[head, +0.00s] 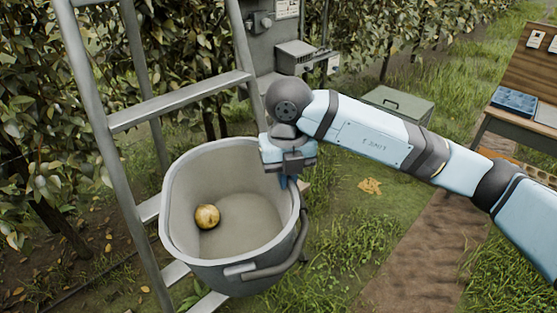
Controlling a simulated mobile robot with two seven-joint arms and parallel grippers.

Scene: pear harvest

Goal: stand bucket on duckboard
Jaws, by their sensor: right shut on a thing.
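A grey bucket (190,180) with an open top fills the middle left of the head view. One yellow-brown pear (207,217) lies inside it near its left wall. A dark handle hangs at its lower right side. My right gripper (288,178) is at the bucket's upper right rim, shut on it. The fingertips are partly hidden by the rim and the gripper body. The bucket hangs in front of the ladder. I cannot make out a duckboard for certain; a slatted edge (505,156) shows below the table at the right. My left gripper is not in view.
A metal ladder (108,125) stands behind and left of the bucket, close to it. A green box (397,104) sits on the grass. A wooden table with a blue tray (514,102) stands at the right. A brown dirt path (425,250) lies lower right.

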